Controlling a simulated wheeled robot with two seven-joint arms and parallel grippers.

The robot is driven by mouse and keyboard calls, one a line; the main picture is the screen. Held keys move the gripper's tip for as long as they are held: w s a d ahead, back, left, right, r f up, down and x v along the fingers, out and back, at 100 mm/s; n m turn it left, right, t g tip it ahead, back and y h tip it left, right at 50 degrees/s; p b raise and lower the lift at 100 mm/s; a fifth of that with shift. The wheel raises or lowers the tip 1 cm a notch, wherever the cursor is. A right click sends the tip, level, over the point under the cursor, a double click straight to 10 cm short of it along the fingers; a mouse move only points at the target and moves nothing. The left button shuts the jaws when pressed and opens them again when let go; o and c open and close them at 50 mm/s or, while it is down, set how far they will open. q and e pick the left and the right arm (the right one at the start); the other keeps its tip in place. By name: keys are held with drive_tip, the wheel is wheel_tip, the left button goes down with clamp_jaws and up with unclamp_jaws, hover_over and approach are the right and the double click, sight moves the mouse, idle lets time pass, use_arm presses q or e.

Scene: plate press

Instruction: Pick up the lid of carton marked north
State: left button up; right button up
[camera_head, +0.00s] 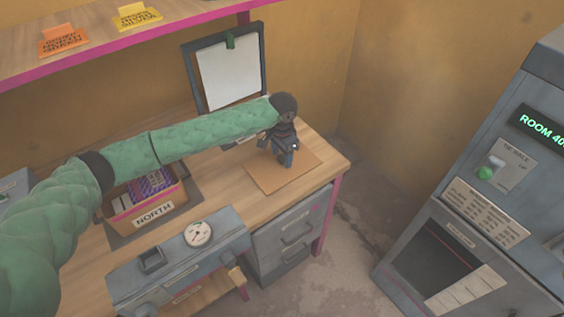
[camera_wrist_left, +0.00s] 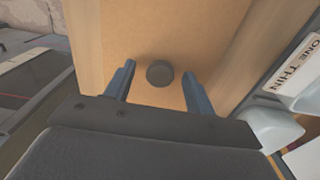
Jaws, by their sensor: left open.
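The open carton marked NORTH (camera_head: 153,214) stands on the desk, partly behind my green left arm in the head view, with papers and a purple-patterned item inside. A flat tan lid (camera_head: 264,181) lies on the desk to its right. In the left wrist view the lid (camera_wrist_left: 150,25) has a round dark knob (camera_wrist_left: 159,73). My left gripper (camera_head: 285,158) points down over the lid. In the left wrist view its open fingers (camera_wrist_left: 159,88) stand on either side of the knob, with gaps showing on both sides. My right gripper is not in view.
A grey press with a round dial (camera_head: 198,233) stands at the desk's front. A clipboard (camera_head: 228,75) stands behind. A shelf (camera_head: 95,47) holds orange and yellow tags above. A grey machine (camera_head: 480,200) stands at the right, with open floor between.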

use_arm(q)
drive_tip(key=c, duration=1)
drive_tip(key=shift+c, duration=0.2)
